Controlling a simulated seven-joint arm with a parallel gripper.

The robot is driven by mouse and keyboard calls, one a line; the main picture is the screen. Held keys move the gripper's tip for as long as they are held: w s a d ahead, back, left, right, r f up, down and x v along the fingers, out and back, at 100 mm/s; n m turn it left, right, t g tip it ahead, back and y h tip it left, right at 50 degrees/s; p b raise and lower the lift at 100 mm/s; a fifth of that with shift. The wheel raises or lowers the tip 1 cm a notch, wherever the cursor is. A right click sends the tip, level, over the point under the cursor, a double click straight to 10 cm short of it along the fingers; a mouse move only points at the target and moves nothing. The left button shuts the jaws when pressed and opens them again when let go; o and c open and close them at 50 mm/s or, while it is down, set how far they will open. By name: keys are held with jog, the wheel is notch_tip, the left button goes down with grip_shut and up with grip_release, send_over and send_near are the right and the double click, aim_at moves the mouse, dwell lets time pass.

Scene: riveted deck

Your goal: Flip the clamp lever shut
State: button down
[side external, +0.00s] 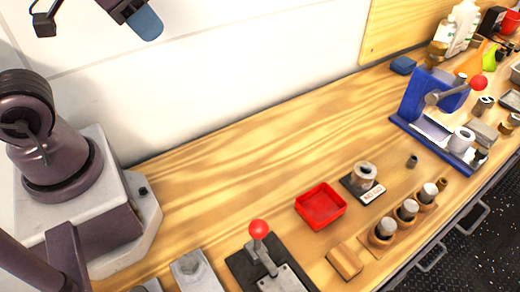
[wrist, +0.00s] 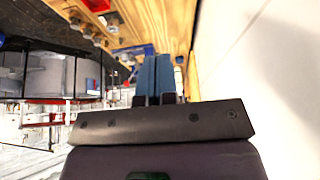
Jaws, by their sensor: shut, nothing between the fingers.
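The clamp (side external: 284,278) sits at the bottom of the side view on a dark base plate, partly cut off by the frame edge. Its lever (side external: 266,258) stands up at a tilt and ends in a red ball knob (side external: 259,229). My gripper (side external: 146,24) is high at the top left of the side view, in front of the white wall and well away from the clamp. Its blue fingers also show in the wrist view (wrist: 155,78), close together with nothing between them. I cannot make out the clamp in the wrist view.
A red tray (side external: 321,206), a labelled block with a metal ring (side external: 363,178) and a wooden holder with several pegs (side external: 406,212) stand right of the clamp. A blue press (side external: 425,95) with another red knob stands further right. The bench middle (side external: 240,150) is clear.

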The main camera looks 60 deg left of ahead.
jog(key=w+d+f+n+g+h, duration=0.25)
jog(key=f+n+g+h, duration=0.4)
jog(key=f, duration=0.55)
jog(key=w+d+f+n+g+h, duration=0.1)
jog(key=d+f+n+g+h, duration=0.2)
jog(key=f+n+g+h, duration=0.65)
jog(key=d+f+t, duration=0.2)
jog(key=d+t, duration=0.5)
jog(key=d, duration=0.7)
jog(key=shift+w+d+f+h, duration=0.15)
jog(key=shift+w+f+h, duration=0.15)
jog(key=shift+f, duration=0.1)
